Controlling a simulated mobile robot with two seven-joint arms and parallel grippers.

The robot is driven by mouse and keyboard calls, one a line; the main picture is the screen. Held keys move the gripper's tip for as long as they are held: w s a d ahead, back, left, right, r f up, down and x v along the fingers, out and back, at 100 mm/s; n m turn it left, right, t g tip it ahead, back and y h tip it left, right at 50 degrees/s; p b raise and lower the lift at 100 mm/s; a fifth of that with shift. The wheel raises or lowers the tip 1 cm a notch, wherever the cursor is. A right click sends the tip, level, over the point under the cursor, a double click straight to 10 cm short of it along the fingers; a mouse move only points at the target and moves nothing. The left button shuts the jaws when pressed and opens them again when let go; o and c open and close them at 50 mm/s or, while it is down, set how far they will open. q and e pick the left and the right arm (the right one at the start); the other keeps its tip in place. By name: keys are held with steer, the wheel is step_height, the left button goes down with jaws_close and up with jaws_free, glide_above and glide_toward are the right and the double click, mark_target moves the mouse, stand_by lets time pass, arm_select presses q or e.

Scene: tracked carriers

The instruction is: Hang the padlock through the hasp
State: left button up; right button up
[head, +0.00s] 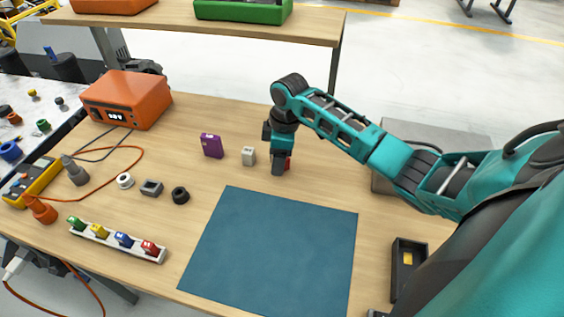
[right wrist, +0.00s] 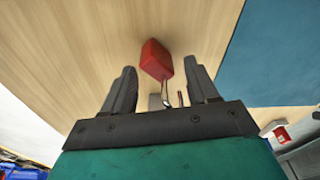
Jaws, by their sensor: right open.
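A red padlock (right wrist: 156,60) lies on the wooden table in the right wrist view, between and a little beyond my fingertips. Its thin metal shackle (right wrist: 166,92) points back toward the palm. In the head view only a bit of the red padlock (head: 288,162) shows behind my right gripper (head: 279,168). That gripper points down at the table behind the blue mat. In the right wrist view its two fingers (right wrist: 160,70) stand apart, one on each side of the padlock. I cannot make out the hasp in either view. My left gripper is out of view.
A grey box (head: 405,132) stands at the right, partly behind my arm. A purple block (head: 212,146) and a pale block (head: 249,156) stand left of the gripper. The blue mat (head: 275,250) is bare. An orange device (head: 127,98) stands back left; a coloured rack (head: 105,240) lies front left.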

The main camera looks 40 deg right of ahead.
steer(key=shift+f, duration=0.3)
steer(key=shift+c, duration=0.4)
jaws_close()
